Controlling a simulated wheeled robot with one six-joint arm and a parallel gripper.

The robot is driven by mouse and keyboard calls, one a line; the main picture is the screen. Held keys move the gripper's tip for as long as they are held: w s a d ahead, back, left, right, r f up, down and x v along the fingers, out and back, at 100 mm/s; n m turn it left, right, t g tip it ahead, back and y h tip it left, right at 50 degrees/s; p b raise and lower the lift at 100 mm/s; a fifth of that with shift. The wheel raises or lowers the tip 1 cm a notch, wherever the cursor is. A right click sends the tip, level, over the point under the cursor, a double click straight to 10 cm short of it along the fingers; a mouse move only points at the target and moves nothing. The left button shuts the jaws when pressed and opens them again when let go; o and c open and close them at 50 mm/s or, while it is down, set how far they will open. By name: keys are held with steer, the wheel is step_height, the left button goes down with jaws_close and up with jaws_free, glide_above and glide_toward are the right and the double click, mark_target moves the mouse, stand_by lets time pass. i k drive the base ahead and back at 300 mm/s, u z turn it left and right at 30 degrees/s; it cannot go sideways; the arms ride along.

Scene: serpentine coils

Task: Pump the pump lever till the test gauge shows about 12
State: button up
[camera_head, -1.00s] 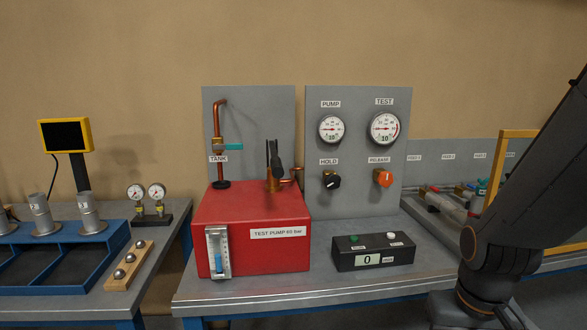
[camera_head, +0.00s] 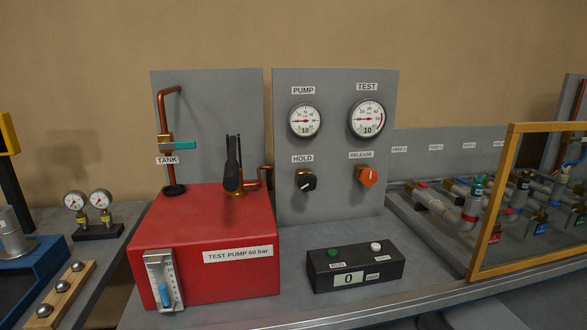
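The pump lever (camera_head: 232,165) is a dark handle standing about upright on the copper fitting on top of the red test pump box (camera_head: 205,225). The test gauge (camera_head: 367,118) is a white dial with a red arc on the grey panel. Its needle points left, and a small green window below it appears to read 10. The smaller pump gauge (camera_head: 304,120) beside it also has a window that appears to read 10.
The black hold knob (camera_head: 305,181) and orange release knob (camera_head: 367,176) sit under the gauges. A black counter box (camera_head: 355,268) showing 0 stands right of the pump. A teal tank valve handle (camera_head: 178,145) is on the left pipe. A yellow-framed screen (camera_head: 512,145) stands at right.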

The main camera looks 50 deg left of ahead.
mark_target(230, 183)
steer(key=z, duration=0.05)
steer(key=k, duration=0.85)
steer(key=u, duration=1.1)
